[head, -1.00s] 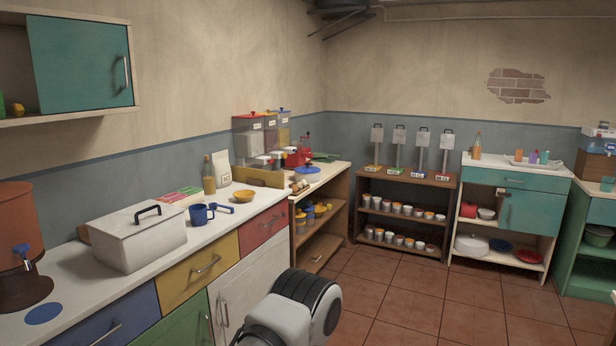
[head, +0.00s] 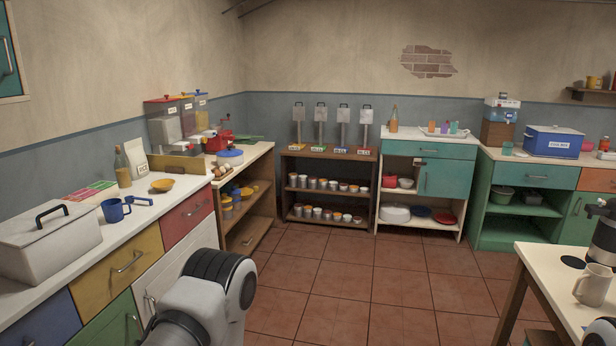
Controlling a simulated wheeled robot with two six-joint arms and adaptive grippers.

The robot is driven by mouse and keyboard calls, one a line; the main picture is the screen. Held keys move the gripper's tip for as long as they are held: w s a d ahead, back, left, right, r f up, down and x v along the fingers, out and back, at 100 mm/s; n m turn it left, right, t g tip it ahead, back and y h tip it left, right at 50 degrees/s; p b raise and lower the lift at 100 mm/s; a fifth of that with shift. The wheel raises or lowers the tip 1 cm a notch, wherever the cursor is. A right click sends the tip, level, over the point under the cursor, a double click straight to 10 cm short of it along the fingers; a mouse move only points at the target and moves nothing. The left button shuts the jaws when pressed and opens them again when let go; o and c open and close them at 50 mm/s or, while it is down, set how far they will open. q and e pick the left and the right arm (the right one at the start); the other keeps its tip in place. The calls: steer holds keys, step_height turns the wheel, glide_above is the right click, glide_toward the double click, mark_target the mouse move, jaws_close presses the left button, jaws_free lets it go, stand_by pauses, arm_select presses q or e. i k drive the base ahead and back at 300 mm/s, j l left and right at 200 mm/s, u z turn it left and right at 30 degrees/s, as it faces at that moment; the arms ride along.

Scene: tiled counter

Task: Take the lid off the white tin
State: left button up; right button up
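A white rectangular tin (head: 48,252) stands on the counter at the left edge of the head view. Its lid (head: 30,226), with a black bar handle (head: 53,213), sits on top, and the tin looks closed. The tin's left end is cut off by the frame. A white and black link of my own arm shows at the bottom, in front of the drawers. Neither of my grippers is in view.
Tiled floor (head: 360,280) is open in the middle. A table (head: 560,285) with a light mug (head: 592,285) stands at the right.

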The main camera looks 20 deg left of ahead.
mark_target(230, 152)
steer(key=i+j+u, duration=0.35)
steer(key=i, duration=0.95)
steer(key=i+u, duration=0.3)
steer(key=i, duration=1)
steer(key=j, duration=0.1)
